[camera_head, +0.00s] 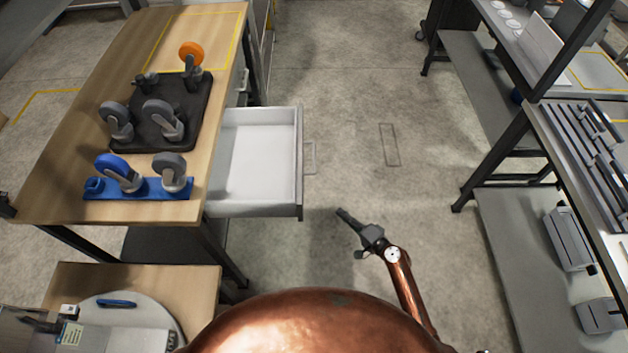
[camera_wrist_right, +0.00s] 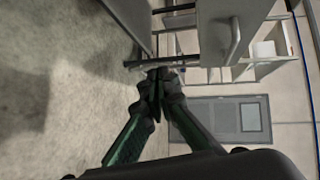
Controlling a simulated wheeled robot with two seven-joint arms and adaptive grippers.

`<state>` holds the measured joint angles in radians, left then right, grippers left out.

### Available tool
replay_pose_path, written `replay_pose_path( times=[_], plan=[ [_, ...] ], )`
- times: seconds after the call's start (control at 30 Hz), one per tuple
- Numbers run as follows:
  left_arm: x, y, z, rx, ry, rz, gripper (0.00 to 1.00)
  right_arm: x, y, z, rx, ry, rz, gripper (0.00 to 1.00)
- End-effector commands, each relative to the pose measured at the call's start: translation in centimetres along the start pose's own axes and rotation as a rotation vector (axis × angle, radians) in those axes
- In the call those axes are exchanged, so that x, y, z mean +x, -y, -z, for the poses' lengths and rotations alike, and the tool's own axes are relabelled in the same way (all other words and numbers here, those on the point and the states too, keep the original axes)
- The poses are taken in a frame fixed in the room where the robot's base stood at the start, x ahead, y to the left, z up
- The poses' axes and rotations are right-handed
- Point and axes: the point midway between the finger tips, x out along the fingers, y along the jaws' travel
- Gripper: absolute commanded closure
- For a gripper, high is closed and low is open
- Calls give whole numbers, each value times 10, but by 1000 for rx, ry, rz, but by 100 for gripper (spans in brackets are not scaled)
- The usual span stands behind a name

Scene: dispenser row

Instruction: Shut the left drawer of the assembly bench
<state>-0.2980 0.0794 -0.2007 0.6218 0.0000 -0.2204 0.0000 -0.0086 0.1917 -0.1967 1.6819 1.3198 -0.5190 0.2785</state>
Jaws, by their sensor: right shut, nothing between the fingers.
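The left drawer (camera_head: 258,160) of the assembly bench (camera_head: 110,60) stands open in the head view. It sticks out to the right from under the wooden top, and its white inside looks empty. My right gripper (camera_head: 345,217) is to the right of the drawer's near front corner, apart from it in the picture. In the right wrist view, the fingers (camera_wrist_right: 158,80) are together with nothing between them. A grey front with a bar handle (camera_wrist_right: 233,42) shows beyond the fingertips; I cannot tell which drawer it belongs to. My left gripper does not show.
On the bench are a black tray (camera_head: 205,112) with grey and orange casters and a blue holder (camera_head: 140,188) with casters. Clear floor (camera_head: 350,100) lies right of the drawer. Another bench (camera_head: 540,120) stands at the right. A smaller table (camera_head: 200,285) is at lower left.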

Motion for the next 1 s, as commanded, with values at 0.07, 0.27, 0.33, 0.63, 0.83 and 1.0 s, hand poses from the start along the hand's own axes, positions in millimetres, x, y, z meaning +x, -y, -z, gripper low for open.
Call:
replay_pose_path(
  times=[0.07,0.27,0.33,0.63,0.83,1.0],
  plan=[
    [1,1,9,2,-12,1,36,8,53,-5,35,33,98,100],
    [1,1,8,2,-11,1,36,13,114,-15,81,82,209,100],
    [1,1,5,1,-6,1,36,18,120,-16,85,86,217,100],
    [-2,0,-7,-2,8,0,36,67,130,-20,84,86,216,100],
    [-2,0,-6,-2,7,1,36,95,135,-22,84,85,214,100],
    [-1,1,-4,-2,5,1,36,106,137,-22,82,85,213,100]
  ],
)
